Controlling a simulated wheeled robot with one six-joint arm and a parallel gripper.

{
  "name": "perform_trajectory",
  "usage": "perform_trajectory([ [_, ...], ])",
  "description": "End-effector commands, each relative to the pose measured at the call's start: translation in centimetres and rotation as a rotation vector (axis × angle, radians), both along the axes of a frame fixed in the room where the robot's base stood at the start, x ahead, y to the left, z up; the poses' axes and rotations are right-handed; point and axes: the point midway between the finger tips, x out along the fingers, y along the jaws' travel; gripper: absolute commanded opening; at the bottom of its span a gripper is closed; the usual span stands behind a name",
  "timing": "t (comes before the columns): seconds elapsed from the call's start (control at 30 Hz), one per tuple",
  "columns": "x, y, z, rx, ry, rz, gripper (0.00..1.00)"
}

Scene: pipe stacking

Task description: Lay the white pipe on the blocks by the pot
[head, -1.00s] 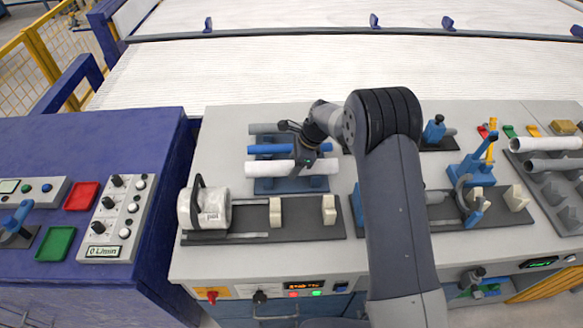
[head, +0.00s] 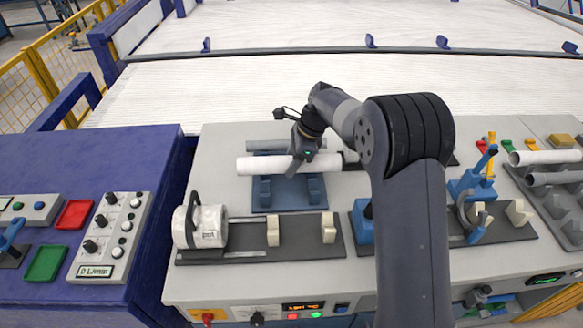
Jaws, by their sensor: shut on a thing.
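The white pipe (head: 262,165) lies level, left to right in the head view, above the blue rack (head: 289,193). My gripper (head: 297,166) is shut on it near its middle and holds it clear of the rack's front cradles. The white pot (head: 206,226), with a dark handle, stands at the left end of a dark base plate (head: 300,247). To its right on that plate are two cream blocks, one nearer the pot (head: 273,232) and one farther right (head: 328,228). Both blocks are bare.
A grey pipe (head: 270,146) lies at the back of the rack. The blue pipe is hidden behind the white one. A blue clamp (head: 470,190) and a pipe stand (head: 555,190) are at the right. A control box (head: 110,235) is at the left.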

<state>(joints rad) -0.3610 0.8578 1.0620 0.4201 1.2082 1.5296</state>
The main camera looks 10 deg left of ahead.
Motion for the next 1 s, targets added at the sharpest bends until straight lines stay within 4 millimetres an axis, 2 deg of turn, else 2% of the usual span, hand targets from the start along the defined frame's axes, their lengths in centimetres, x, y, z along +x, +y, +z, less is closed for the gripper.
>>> perform_trajectory([
  [0.3,-6.7,-1.6,-1.1,0.002,0.001,0.001,0.19],
  [0.5,-10.3,-2.6,-1.8,0.001,0.0,0.0,0.19],
  [0.7,-11.9,-3.1,-2.1,-0.001,-0.002,0.001,0.19],
  [1.0,-12.0,-3.1,-3.9,-0.001,-0.001,0.0,0.19],
])
